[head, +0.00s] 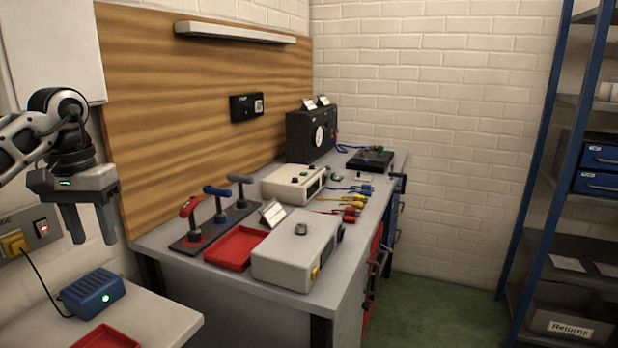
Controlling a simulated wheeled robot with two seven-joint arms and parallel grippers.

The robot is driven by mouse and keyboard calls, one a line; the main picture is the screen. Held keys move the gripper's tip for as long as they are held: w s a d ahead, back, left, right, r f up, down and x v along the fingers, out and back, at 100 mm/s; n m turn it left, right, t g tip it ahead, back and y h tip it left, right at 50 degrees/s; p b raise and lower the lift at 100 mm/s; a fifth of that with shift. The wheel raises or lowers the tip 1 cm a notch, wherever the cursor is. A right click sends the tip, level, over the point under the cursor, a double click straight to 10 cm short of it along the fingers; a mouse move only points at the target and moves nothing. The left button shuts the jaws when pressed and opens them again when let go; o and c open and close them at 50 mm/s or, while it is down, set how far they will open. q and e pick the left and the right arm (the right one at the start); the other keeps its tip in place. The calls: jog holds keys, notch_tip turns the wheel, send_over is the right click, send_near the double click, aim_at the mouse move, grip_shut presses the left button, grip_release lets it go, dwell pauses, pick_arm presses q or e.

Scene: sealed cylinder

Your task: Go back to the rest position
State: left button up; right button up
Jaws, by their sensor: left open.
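My left gripper (90,222) hangs at the left of the head view with its fingers pointing down. It is open, with a gap between the fingers and nothing in it. It is in the air above the small white side table (165,318), up and to the left of the grey workbench (165,238). My right gripper is not in view. No sealed cylinder can be made out.
A blue box (92,292) with a green light and a red tray (106,338) are on the side table. The workbench holds a grey instrument (290,255), a red tray (236,248) and levers (217,205). A blue shelf rack (540,170) stands right; green floor (430,312) is clear.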

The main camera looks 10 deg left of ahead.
pick_arm(q)
jog(key=w+d+f+n+h, duration=0.15)
jog(key=d+f+h, duration=0.35)
jog(key=d, duration=0.6)
jog(key=d+f+n+h, duration=0.25)
jog(key=d+f, duration=0.45)
jog(key=d, duration=0.4)
jog(key=s+d+n+t+h, duration=0.2)
jog(key=d+n+t+h, duration=0.1)
jog(key=d+n+h, duration=0.45)
jog(key=s+d+n+t+h, duration=0.2)
jog(key=s+d+n+h, duration=0.15)
jog(key=d+n, duration=0.6)
jog(key=s+a+f+m+t+y, duration=0.3)
jog(key=a+f+m+t+y, duration=0.45)
jog(key=m, duration=0.85)
jog(key=s+a+f+m+t+y, duration=0.3)
jog(key=f+m+y, duration=0.55)
jog(key=m, duration=0.85)
jog(key=s+a+f+n+g, duration=0.2)
jog(key=s+f+n+g, duration=0.3)
jog(key=s+f+n, duration=0.3)
jog(key=shift+a+f, duration=0.2)
jog(key=shift+f, duration=0.05)
jog(key=shift+s+g, duration=0.1)
jog(key=shift+g, duration=0.15)
